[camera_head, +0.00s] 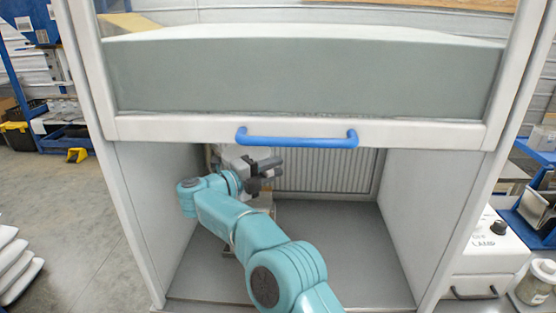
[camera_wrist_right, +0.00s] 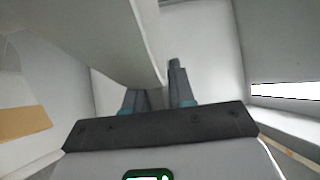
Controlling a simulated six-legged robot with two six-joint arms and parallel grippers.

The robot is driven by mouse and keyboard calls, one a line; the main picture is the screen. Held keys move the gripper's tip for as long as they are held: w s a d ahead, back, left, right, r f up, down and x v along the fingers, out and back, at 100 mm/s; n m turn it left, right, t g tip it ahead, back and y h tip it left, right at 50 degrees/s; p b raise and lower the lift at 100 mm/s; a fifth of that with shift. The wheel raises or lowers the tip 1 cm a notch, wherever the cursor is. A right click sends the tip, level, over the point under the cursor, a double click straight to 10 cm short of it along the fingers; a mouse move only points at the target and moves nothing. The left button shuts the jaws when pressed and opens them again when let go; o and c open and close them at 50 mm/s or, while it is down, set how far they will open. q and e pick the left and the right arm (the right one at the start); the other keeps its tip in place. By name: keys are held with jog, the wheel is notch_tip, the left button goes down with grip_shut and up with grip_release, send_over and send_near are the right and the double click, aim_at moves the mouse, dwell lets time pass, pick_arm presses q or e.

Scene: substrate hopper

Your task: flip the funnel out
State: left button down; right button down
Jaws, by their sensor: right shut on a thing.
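My right gripper (camera_head: 268,168) reaches under the raised sash into the cabinet. In the right wrist view its two dark fingers (camera_wrist_right: 157,88) are shut on the edge of a pale, curved, sloping piece, which I take to be the funnel (camera_wrist_right: 105,38). In the head view a pale grey body (camera_head: 232,153) shows behind the gripper, partly hidden by it and by my arm. I cannot make out the funnel's outline there. My left gripper is out of view.
The sash with its blue handle (camera_head: 297,138) hangs just above my right gripper. The cabinet's side walls (camera_head: 155,200) stand left and right. The grey floor (camera_head: 345,250) to the right of my arm is clear.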

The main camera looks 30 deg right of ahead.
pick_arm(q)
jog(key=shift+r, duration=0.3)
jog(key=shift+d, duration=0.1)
